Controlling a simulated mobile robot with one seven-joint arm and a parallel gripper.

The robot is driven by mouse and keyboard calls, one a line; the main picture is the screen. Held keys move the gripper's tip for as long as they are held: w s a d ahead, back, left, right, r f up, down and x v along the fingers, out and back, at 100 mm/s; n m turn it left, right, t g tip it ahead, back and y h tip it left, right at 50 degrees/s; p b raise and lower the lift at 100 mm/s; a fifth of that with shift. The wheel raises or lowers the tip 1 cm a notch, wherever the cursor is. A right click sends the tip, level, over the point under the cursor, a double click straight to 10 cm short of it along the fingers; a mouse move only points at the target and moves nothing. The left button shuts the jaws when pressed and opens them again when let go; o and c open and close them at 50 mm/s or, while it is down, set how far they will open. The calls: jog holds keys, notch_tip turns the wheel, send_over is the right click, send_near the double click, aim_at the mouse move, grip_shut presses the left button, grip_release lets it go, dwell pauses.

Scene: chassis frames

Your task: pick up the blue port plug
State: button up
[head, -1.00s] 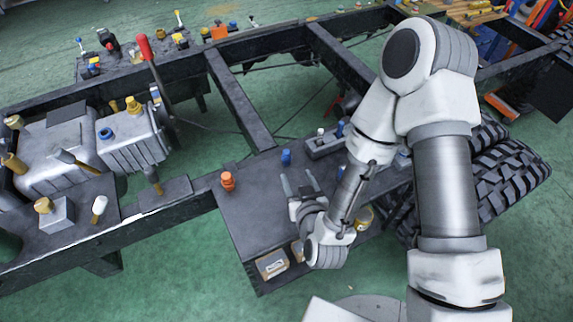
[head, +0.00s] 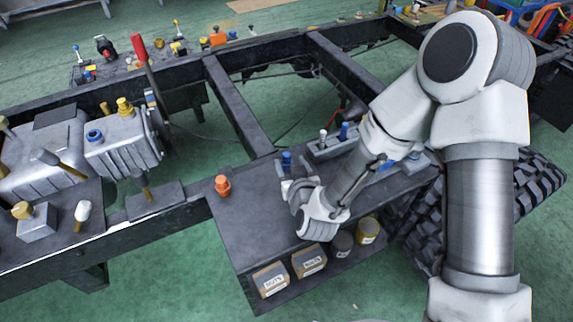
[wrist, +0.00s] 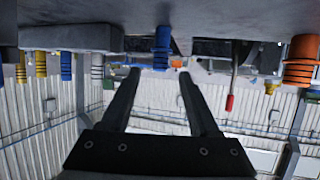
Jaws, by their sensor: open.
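A blue ribbed plug (head: 287,160) stands on the dark plate, just beyond my gripper (head: 291,172). In the wrist view, which looks upside down, the blue plug (wrist: 162,47) hangs ahead of the gap between my fingertips (wrist: 157,73). My gripper is open and nothing is between its fingers. The plug appears beyond the tips; the exact distance is hard to tell. Another blue plug (head: 344,131) stands on a grey block further right, and also shows at the left of the wrist view (wrist: 66,65).
An orange plug (head: 223,186) stands left of my gripper on the dark plate (head: 250,220). The grey block (head: 322,148) lies to the right, carrying small plugs. Labelled boxes (head: 308,262) and cans (head: 367,231) sit on a lower shelf in front. Frame rails surround the plate.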

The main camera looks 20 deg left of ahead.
aim_at(287, 159)
jog(key=x, duration=0.5)
jog(key=shift+w+a+f, duration=0.15)
jog(key=shift+f, duration=0.2)
grip_shut()
